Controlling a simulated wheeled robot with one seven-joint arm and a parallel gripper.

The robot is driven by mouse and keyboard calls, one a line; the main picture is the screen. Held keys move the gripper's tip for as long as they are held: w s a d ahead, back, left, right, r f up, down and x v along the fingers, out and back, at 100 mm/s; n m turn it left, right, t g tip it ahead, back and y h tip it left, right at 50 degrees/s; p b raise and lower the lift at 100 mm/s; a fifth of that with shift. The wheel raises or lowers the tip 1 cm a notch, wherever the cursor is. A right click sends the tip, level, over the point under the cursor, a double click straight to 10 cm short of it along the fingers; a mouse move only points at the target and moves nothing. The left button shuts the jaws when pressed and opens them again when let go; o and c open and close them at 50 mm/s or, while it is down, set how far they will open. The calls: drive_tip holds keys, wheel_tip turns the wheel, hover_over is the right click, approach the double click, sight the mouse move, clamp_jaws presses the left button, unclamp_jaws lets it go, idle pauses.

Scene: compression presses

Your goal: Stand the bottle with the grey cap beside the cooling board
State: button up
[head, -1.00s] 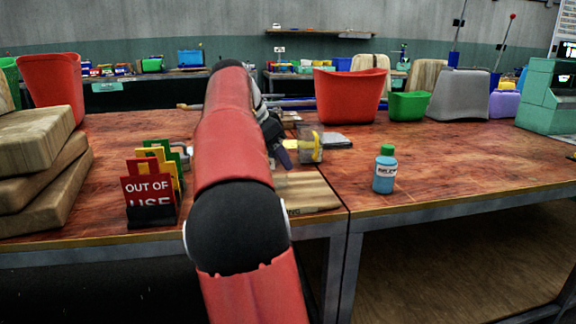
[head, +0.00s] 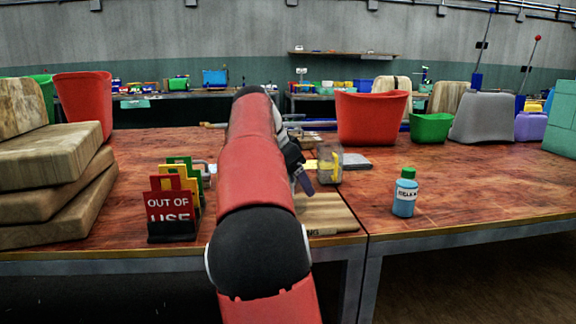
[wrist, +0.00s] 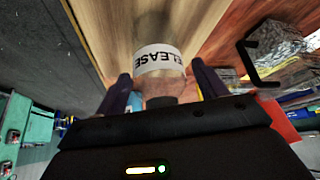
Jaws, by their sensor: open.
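The bottle with the grey cap (wrist: 158,68) shows in the wrist view as a clear bottle with a white label reading RELEASE. Its dark grey cap points toward my palm. In the head view my arm hides it. My gripper (wrist: 160,88) is open, with one dark finger on each side of the bottle near its cap. In the head view one finger shows beside my arm (head: 303,182). The cooling board (head: 328,217) is a pale wooden board at the table's front edge. It lies behind the bottle in the wrist view (wrist: 205,15); I cannot tell whether they touch.
A blue bottle with a green cap (head: 404,196) stands to the right. A clear box with yellow parts (head: 330,165) stands behind the board. An OUT OF USE sign rack (head: 172,208) and stacked wooden blocks (head: 50,190) stand left. The right tabletop is mostly clear.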

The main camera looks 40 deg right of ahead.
drive_tip(key=v, duration=1.1)
drive_tip(key=shift+r+p, duration=0.3)
drive_tip(key=shift+p, duration=0.05)
drive_tip(key=shift+a, duration=0.1)
